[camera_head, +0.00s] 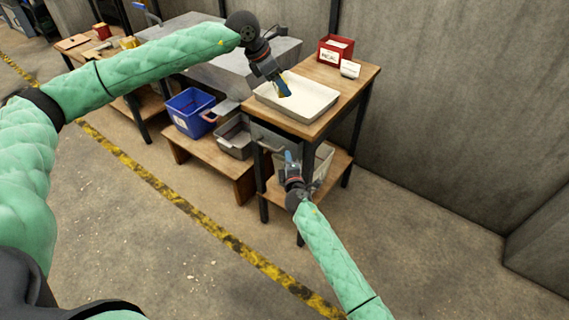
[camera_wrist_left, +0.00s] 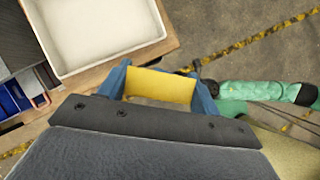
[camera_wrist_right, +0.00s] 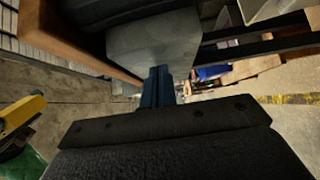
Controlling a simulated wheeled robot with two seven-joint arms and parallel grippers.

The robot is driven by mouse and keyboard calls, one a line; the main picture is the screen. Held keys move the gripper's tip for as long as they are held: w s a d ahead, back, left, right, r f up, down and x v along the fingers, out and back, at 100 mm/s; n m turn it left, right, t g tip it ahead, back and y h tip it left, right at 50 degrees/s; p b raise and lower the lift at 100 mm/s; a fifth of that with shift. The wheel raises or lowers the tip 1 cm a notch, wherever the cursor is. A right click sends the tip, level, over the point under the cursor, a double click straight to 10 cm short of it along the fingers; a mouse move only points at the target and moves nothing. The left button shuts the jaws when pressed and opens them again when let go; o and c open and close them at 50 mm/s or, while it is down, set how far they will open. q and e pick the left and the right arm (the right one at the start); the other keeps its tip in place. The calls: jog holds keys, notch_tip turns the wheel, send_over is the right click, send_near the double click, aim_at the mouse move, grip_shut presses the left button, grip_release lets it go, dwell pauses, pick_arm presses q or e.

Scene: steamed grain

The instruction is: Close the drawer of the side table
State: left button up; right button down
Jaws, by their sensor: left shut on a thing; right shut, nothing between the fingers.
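The side table (camera_head: 350,100) has a wooden top and black legs. Its grey drawer front (camera_head: 262,134) shows just below the top's front edge, with a brownish handle; whether a gap remains there I cannot tell. My right gripper (camera_head: 289,156) is shut and empty, its blue fingertips at the right part of the drawer front. In the right wrist view the fingers (camera_wrist_right: 158,82) point at a grey surface (camera_wrist_right: 155,45); contact is unclear. My left gripper (camera_head: 284,92) is over the white tray, shut on a yellow block (camera_wrist_left: 160,88).
The white tray (camera_head: 322,101) and a red box (camera_head: 335,49) stand on the side table. A blue bin (camera_head: 190,108) and a grey bin (camera_head: 234,138) sit on the low bench at left. A pale bin is on the table's lower shelf. The floor in front is clear.

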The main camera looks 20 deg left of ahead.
jog(key=shift+w, duration=0.3)
jog(key=shift+d, duration=0.1)
